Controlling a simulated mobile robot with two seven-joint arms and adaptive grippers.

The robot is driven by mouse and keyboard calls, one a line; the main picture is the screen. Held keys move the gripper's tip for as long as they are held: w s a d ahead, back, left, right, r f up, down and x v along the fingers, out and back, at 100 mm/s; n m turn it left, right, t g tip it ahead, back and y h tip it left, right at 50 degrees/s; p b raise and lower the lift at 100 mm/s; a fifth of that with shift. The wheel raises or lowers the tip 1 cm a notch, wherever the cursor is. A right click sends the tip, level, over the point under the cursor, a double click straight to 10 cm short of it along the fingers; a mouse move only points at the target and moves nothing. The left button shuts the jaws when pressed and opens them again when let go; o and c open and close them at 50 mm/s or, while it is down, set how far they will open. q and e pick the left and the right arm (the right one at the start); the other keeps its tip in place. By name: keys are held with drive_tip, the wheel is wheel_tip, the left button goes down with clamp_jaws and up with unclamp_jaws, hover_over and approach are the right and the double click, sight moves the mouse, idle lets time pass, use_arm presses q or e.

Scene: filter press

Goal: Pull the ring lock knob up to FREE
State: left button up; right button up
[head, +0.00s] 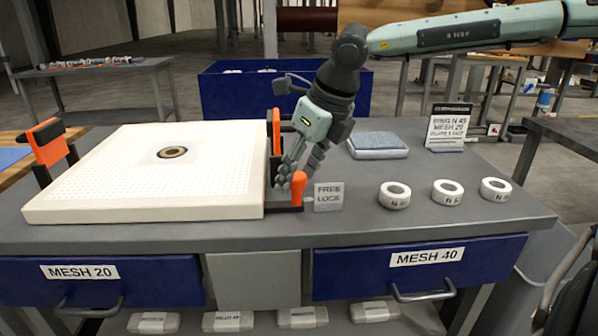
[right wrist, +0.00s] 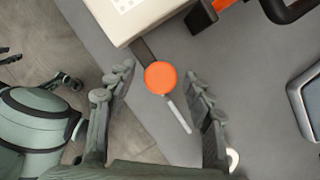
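The orange ring lock knob (head: 298,186) stands at the right front corner of the white perforated filter plate (head: 150,205). A small FREE / LOCK sign (head: 328,197) stands just right of it, with FREE above LOCK. My right gripper (head: 290,178) points down at the knob from behind. In the right wrist view, the round orange knob top (right wrist: 160,78) lies between the spread fingers of my right gripper (right wrist: 158,82), with gaps on both sides. My left gripper is absent from the head view; dark jointed parts at the left of the wrist view may belong to it.
Orange clamps (head: 46,142) stand at the plate's left and right sides. Three white labelled rings (head: 447,192), a grey-blue pad (head: 377,145) and a text card (head: 449,127) are on the right of the grey table. A blue bin (head: 225,95) stands behind.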

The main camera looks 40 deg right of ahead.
clamp_jaws()
drive_tip(key=shift+w+r, duration=0.1)
drive_tip(key=shift+r, duration=1.15)
drive_tip(key=shift+o, duration=0.3)
unclamp_jaws()
drive_tip(key=v, duration=1.2)
